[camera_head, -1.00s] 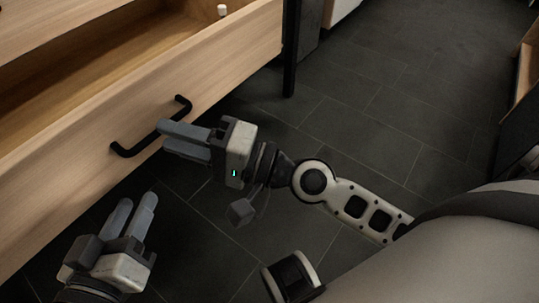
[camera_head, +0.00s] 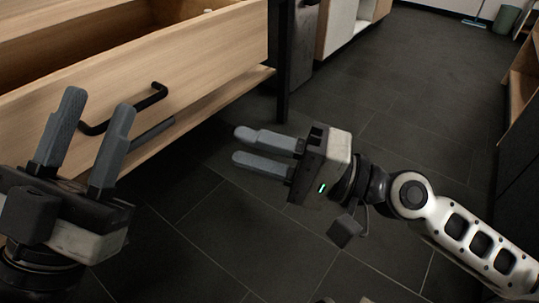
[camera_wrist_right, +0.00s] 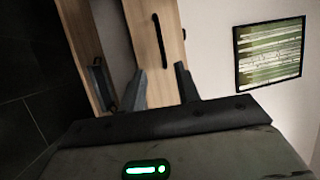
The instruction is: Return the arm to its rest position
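My right gripper (camera_head: 239,145) is at the middle of the head view, over the dark floor, to the right of the drawer handle (camera_head: 150,100) and apart from it. Its two grey fingers are spread with nothing between them. In the right wrist view the fingers (camera_wrist_right: 160,70) also stand apart and empty. My left gripper (camera_head: 100,101) is at the lower left, fingers pointing up and spread open. Its fingers overlap the drawer front in the picture; I see nothing held. The wooden drawer (camera_head: 205,58) is pulled open, with a black bar handle.
A small pale object (camera_head: 208,11) shows at the drawer's far end. A black table leg or post (camera_head: 284,70) stands right of the drawer. The tiled floor (camera_head: 400,110) is clear in the middle. Shelving (camera_head: 521,85) stands at the right edge.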

